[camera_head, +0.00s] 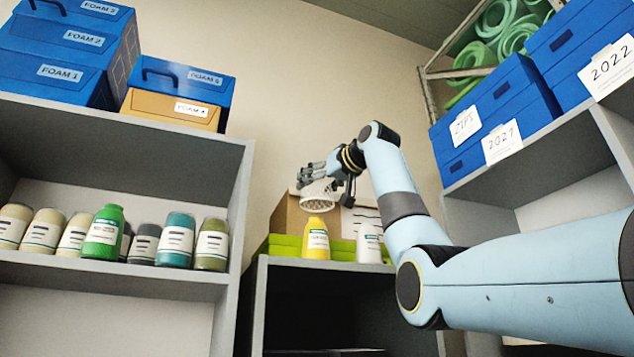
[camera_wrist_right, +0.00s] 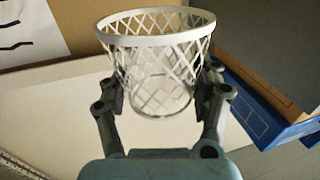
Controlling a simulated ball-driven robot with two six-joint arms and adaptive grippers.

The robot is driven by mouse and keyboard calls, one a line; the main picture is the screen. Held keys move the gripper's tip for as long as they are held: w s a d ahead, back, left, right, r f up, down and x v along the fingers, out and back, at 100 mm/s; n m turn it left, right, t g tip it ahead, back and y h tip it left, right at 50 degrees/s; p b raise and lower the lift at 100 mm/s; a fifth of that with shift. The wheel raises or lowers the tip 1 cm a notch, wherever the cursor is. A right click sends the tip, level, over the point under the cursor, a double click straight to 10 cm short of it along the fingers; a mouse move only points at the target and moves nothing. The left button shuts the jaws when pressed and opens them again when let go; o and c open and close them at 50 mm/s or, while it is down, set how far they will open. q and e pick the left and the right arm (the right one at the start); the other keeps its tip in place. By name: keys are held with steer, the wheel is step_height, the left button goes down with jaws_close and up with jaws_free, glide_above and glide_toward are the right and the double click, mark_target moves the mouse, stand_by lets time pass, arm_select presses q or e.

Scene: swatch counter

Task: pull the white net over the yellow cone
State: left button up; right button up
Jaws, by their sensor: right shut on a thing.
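A white net (camera_head: 318,194), a round open lattice basket with a solid rim, is held by my right gripper (camera_head: 322,176) above the counter unit. In the right wrist view the net (camera_wrist_right: 158,50) sits between the two fingers of my right gripper (camera_wrist_right: 160,90), which is shut on its sides. No plain yellow cone shows; the one yellow thing is a labelled yellow bottle (camera_head: 315,240) with a narrow neck, upright on the unit's top. The net is above the bottle and looks apart from it. My left gripper is out of view.
A white bottle (camera_head: 369,244) stands just right of the yellow one. A cardboard box (camera_head: 289,217) and a green tray (camera_head: 275,243) are behind them. Shelves with several bottles and blue boxes (camera_head: 65,55) flank the unit at left, with more blue boxes (camera_head: 500,115) at right.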

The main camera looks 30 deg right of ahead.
mark_target(322, 228)
steer(key=shift+w+f, duration=0.7)
steer(key=shift+f, duration=0.1)
steer(key=shift+s+d+f, duration=0.1)
steer(key=shift+s+f, duration=0.15)
steer(key=shift+f, duration=0.1)
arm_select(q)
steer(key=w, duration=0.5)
arm_select(e)
steer(key=shift+s+f, duration=0.15)
steer(key=shift+f, duration=0.1)
steer(key=shift+f+b, duration=0.3)
steer(key=shift+b, duration=0.05)
steer(key=shift+f+b, duration=0.35)
steer(key=shift+f, duration=0.15)
steer(key=shift+f+b, duration=0.35)
steer(key=shift+f, duration=0.05)
steer(key=shift+f+b, duration=0.35)
steer(key=shift+f, duration=0.15)
arm_select(q)
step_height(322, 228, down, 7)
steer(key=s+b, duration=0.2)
steer(key=b, duration=0.2)
arm_select(e)
steer(key=shift+f, duration=2.85)
